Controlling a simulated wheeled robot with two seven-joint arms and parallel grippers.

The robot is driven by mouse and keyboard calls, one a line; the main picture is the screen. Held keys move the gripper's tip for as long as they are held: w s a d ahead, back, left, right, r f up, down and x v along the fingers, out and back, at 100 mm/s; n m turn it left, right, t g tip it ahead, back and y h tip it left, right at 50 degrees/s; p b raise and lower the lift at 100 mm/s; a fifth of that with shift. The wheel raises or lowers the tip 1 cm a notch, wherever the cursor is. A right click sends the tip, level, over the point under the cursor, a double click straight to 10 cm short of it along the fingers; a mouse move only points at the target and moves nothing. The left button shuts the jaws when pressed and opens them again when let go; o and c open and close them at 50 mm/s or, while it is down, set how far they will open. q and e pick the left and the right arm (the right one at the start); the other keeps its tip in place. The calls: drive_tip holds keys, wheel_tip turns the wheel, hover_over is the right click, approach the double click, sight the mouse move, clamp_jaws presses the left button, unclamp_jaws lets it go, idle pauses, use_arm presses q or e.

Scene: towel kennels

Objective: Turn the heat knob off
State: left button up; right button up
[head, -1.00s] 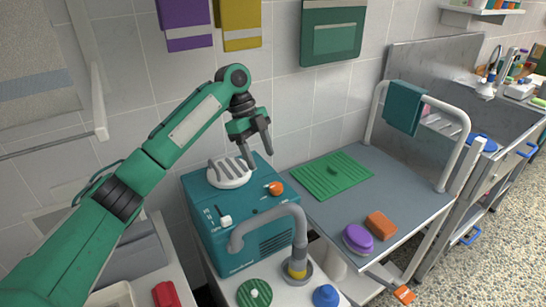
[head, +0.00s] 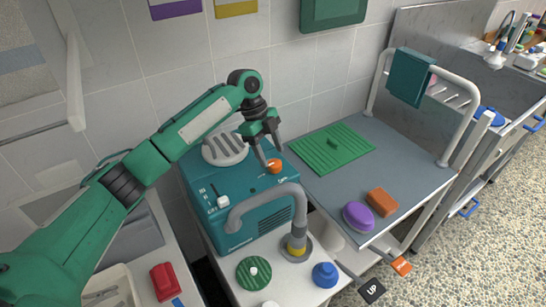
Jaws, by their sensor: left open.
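A teal box-shaped appliance (head: 236,232) stands on the counter in the middle of the head view. On its top are a round white ribbed vent (head: 222,149) and an orange knob (head: 274,166). A white switch or lever (head: 222,201) sits on its left side next to small markings. Which of these is the heat control cannot be read from the labels. My left gripper (head: 271,157) is open, pointing down, with its fingertips right at the orange knob; contact cannot be told. My right gripper is not in view.
A grey pipe (head: 268,190) curves in front of the appliance. To the right, a grey cart top (head: 345,200) holds a green mat (head: 331,149), a purple sponge (head: 358,215) and an orange block (head: 382,201). A green disc (head: 254,273) and a blue knob-like item (head: 325,274) lie in front.

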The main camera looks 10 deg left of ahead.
sight(275, 166)
use_arm(q)
drive_tip(key=shift+x, duration=1.45)
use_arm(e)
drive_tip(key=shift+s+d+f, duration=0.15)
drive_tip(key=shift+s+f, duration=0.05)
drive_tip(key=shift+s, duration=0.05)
use_arm(q)
drive_tip(key=shift+c, duration=0.5)
